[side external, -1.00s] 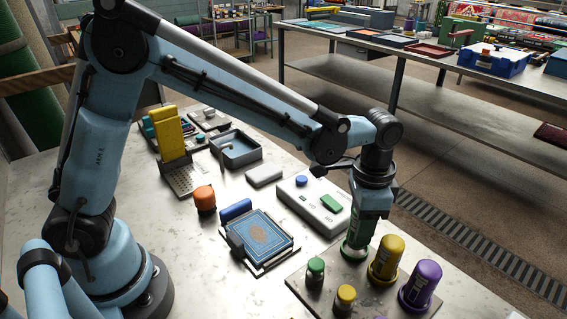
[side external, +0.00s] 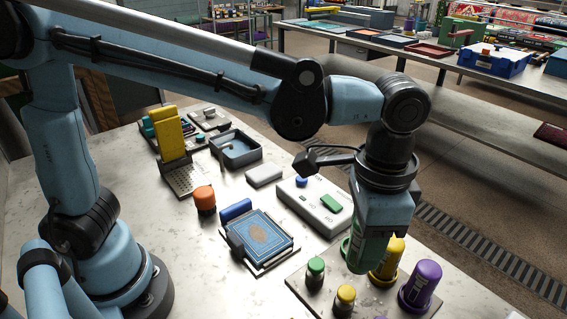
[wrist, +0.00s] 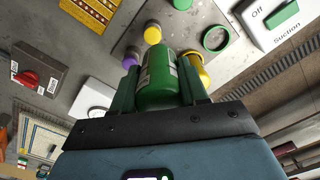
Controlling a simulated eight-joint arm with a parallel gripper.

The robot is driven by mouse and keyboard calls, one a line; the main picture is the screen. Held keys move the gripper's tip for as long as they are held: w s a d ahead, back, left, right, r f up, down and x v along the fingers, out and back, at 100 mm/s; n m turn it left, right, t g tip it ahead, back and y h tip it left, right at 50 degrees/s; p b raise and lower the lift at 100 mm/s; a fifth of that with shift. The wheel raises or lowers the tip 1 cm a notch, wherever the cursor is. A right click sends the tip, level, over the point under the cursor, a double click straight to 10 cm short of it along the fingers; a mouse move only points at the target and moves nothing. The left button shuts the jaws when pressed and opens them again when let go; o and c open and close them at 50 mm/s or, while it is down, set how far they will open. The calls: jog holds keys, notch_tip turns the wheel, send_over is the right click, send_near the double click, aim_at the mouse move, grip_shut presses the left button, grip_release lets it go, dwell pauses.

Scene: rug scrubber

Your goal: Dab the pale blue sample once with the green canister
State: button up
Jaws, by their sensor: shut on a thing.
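My gripper (wrist: 157,88) is shut on the green canister (wrist: 155,78), which stands between its two green fingers in the wrist view. In the side view my gripper (side external: 368,255) hangs above the grey canister plate (side external: 300,283) at the front right, clear of the table. There the canister is hard to tell from the fingers. A blue sample (side external: 265,236) with a tan medallion lies flat in a pale frame, left of my gripper and well apart from it. I see no other sample of a paler blue in the side view.
A yellow canister (side external: 388,262), a purple canister (side external: 420,288), and small green (side external: 315,272) and yellow (side external: 344,297) ones stand close by on the plate. A white suction box (side external: 312,207) lies behind the sample. An orange-topped knob (side external: 204,199) stands left of it.

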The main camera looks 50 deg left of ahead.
jog(key=o, duration=0.4)
jog(key=shift+c, duration=1.3)
jog(key=s+a+f+n, duration=0.2)
jog(key=a+n, duration=0.1)
jog(key=a, duration=0.8)
jog(key=s+a+f+n, duration=0.1)
jog(key=s+a+n, duration=0.15)
jog(key=a, duration=0.85)
jog(key=shift+n, duration=0.25)
jog(key=shift+w+f, duration=0.15)
jog(key=shift+f, duration=0.8)
jog(key=shift+w+f, duration=0.2)
jog(key=shift+f, duration=0.7)
jog(key=shift+w+f, duration=0.15)
jog(key=shift+f, duration=0.8)
